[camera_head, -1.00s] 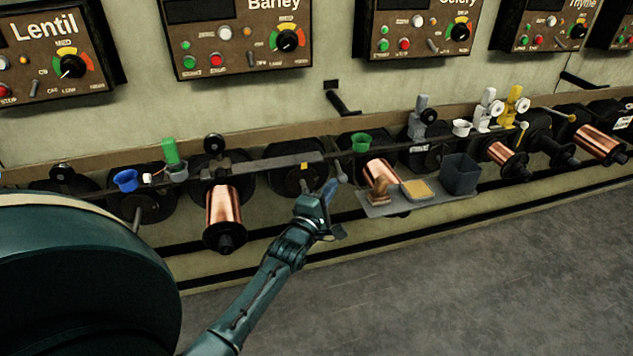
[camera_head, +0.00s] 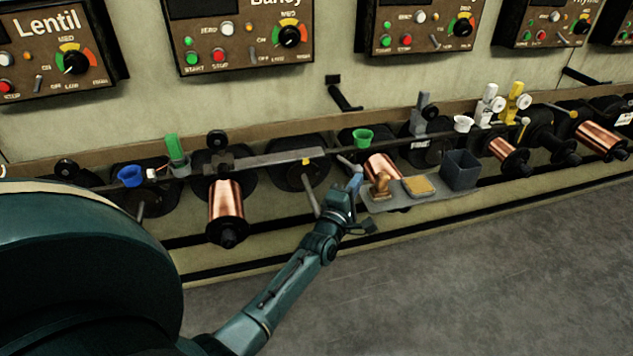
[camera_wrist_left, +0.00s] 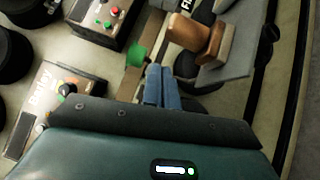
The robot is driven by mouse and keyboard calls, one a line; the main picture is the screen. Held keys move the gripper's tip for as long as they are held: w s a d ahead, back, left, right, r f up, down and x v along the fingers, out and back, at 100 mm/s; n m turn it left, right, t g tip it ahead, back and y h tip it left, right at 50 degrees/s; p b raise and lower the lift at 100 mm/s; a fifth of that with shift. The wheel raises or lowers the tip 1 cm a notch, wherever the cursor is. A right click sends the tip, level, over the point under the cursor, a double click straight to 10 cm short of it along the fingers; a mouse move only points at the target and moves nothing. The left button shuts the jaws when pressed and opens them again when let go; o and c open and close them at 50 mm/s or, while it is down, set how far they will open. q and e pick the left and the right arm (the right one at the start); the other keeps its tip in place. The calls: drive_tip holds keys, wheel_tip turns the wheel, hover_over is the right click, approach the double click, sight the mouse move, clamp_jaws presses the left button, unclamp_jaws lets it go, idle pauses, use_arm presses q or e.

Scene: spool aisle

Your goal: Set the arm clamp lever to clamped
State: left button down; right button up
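My left gripper (camera_head: 355,179) reaches in front of the spool rail from below. Its blue fingers lie close together in the left wrist view (camera_wrist_left: 162,87), with nothing visible between them. A grey lever-like handle (camera_head: 346,162) shows right at the fingertips, touching or very near; which cannot be told. A long grey arm bar (camera_head: 265,160) with a yellow mark (camera_head: 313,154) lies to the left of the gripper. A thin grey rod (camera_head: 310,194) hangs below it. Which of these is the clamp lever, and its setting, is unclear. My right gripper is out of view.
A grey shelf (camera_head: 395,204) right of the gripper carries a wooden piece (camera_head: 381,185), a yellow-topped pad (camera_head: 418,186) and a dark bin (camera_head: 461,168). A green cup (camera_head: 363,138) is just behind. A copper spool (camera_head: 226,207) stands out at left. The floor in front is clear.

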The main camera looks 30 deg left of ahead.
use_arm(q)
drive_tip(key=shift+d+r, duration=0.1)
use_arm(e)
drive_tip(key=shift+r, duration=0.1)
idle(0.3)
use_arm(q)
drive_tip(key=s+d+f+p, duration=0.1)
drive_tip(key=s+f+p, duration=0.1)
drive_tip(key=s, duration=1.1)
drive_tip(key=shift+d+p, duration=0.15)
drive_tip(key=shift+p, duration=0.4)
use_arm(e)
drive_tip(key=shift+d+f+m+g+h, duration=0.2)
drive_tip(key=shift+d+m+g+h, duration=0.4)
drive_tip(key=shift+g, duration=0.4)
use_arm(q)
drive_tip(key=shift+r, duration=0.1)
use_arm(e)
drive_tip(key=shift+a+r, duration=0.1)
